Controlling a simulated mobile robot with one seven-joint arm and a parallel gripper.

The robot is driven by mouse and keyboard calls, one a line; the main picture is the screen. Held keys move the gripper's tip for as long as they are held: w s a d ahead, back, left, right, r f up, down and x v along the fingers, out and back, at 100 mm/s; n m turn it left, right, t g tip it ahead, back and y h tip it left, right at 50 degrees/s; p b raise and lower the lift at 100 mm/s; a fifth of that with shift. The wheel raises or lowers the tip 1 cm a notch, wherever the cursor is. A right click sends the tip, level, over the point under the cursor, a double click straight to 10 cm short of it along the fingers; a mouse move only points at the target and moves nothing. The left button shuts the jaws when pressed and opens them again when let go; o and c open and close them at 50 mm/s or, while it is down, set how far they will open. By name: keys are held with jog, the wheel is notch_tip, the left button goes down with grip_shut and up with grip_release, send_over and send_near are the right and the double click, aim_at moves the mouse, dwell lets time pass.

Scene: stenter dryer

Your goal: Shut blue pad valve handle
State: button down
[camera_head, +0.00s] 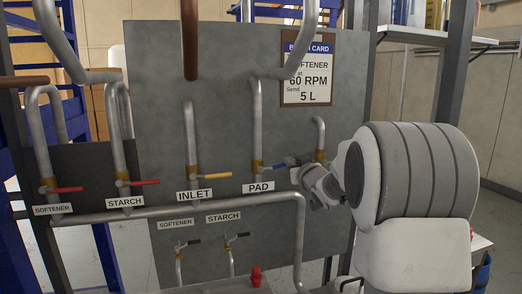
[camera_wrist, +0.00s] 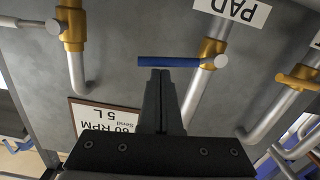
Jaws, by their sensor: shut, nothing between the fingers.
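The blue pad valve handle (camera_head: 277,164) sticks out to the right from the brass valve (camera_head: 256,166) on the PAD pipe, across the upright pipe. The PAD label (camera_head: 258,187) is just below it. In the wrist view, which is upside down, the blue handle (camera_wrist: 168,62) lies level, with its pivot at the brass valve (camera_wrist: 212,52) on the right. My gripper (camera_wrist: 160,72) is shut and empty, its fingertips at the middle of the handle's edge. I cannot tell whether they touch it. In the head view my wrist stands right of the handle and the fingers are hard to make out.
A yellow INLET handle (camera_head: 215,176) and red handles (camera_head: 66,189) sit on pipes to the left. Another brass valve (camera_head: 319,156) is close to my wrist on the right. A long pipe (camera_head: 200,207) crosses below the labels. A batch card (camera_head: 310,68) hangs above.

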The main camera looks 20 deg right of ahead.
jog(key=shift+d+f, duration=0.15)
jog(key=shift+f, duration=0.5)
dwell(0.3)
